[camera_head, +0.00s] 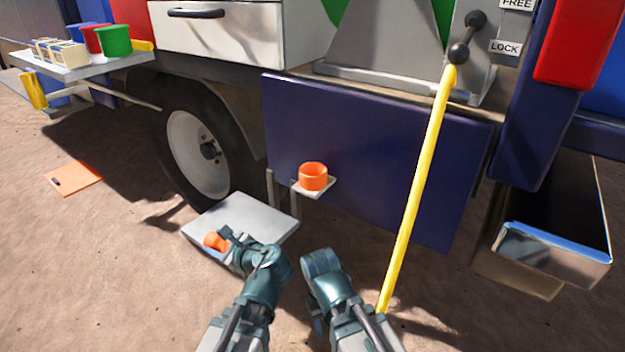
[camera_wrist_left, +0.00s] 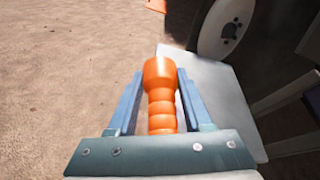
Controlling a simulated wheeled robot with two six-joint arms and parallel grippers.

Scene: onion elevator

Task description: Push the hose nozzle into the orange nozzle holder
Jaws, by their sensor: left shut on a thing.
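The orange hose nozzle (camera_wrist_left: 161,95) lies between the fingers of my left gripper (camera_wrist_left: 160,100) in the left wrist view, its wide end pointing away. In the head view the nozzle (camera_head: 213,241) shows at the left edge of a grey plate, partly hidden by my left gripper (camera_head: 226,240), which is shut on it. The orange nozzle holder (camera_head: 313,177) is a round open cup on a small grey bracket, up and to the right of the left gripper.
The grey plate (camera_head: 262,222) sits low beside the wheel (camera_head: 200,150). A yellow pole (camera_head: 415,200) slants down right of the holder. A side table (camera_head: 85,66) with cups and small boxes stands at upper left. An orange sheet (camera_head: 72,179) lies on the sand.

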